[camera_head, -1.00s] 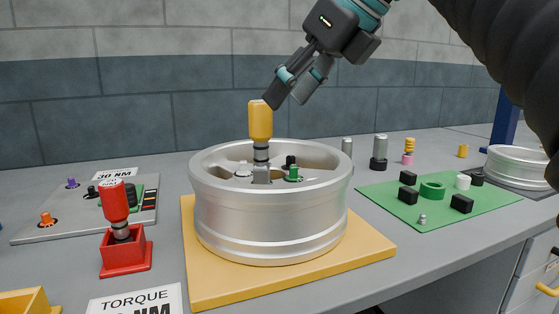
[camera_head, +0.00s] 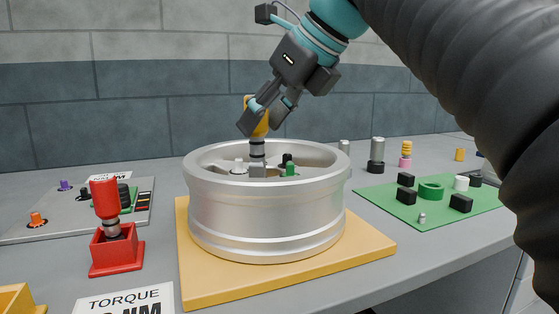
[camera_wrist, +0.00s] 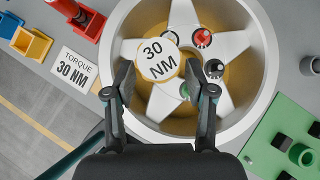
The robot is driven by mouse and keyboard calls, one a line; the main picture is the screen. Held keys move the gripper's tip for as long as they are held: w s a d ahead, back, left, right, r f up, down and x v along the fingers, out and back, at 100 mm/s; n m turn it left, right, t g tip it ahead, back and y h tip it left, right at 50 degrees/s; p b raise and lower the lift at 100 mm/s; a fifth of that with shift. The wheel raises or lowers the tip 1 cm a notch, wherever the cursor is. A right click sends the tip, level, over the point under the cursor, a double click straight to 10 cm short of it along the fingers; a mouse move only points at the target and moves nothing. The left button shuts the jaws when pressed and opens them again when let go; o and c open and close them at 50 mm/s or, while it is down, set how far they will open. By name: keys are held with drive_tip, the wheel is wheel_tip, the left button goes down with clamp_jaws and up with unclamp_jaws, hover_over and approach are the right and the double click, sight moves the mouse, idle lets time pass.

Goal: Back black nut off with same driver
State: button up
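The yellow driver (camera_head: 262,129) stands upright in the silver wheel (camera_head: 265,215), its grey socket low among the spokes. What sits under the socket is hidden. In the wrist view the driver's round "30 NM" top (camera_wrist: 158,60) lies between my fingers. The black nut (camera_wrist: 215,68) sits in the wheel to the right of the driver; it also shows in the head view (camera_head: 287,158). The green nut (camera_wrist: 186,91) is partly hidden by my right finger. My gripper (camera_head: 263,117) is open around the upper handle, with no clear grip on it.
A red driver (camera_head: 106,200) stands in a red holder at left, near a "TORQUE" sign (camera_head: 125,300). A red nut (camera_wrist: 201,38) is also in the wheel. A green mat (camera_head: 385,195) with several parts lies right. The wheel rests on a yellow board (camera_head: 370,250).

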clamp_jaws()
drive_tip(key=shift+r+p, duration=1.4)
drive_tip(key=shift+p, duration=0.2)
drive_tip(key=shift+r, duration=1.1)
